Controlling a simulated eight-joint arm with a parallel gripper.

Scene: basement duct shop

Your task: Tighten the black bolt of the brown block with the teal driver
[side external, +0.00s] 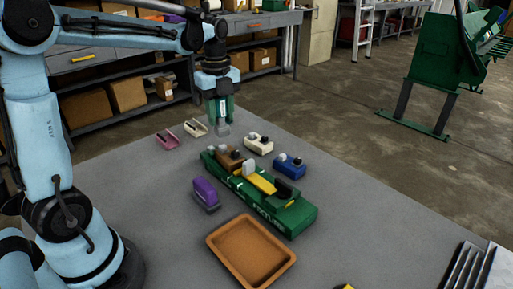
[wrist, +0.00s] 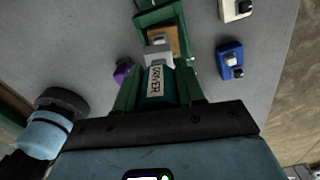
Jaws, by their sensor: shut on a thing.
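My gripper (side external: 221,112) is shut on the teal driver (wrist: 155,82), which carries a "DRIVER" label. The driver points down, and its grey tip (side external: 223,129) is in the air above the back end of the green fixture (side external: 293,216). The brown block (side external: 226,160) sits in that end of the fixture, apart from the driver. A dark bolt (side external: 235,154) shows on its top. In the wrist view the driver's grey end overlaps the near part of the brown block (wrist: 174,40); the bolt is not clear there.
Around the fixture stand a purple block (side external: 206,195), a blue block (side external: 289,165), a cream block (side external: 259,144), and pink (side external: 167,141) and pale (side external: 195,128) holders. An empty orange tray (side external: 215,246) lies in front. The table's right side is mostly clear.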

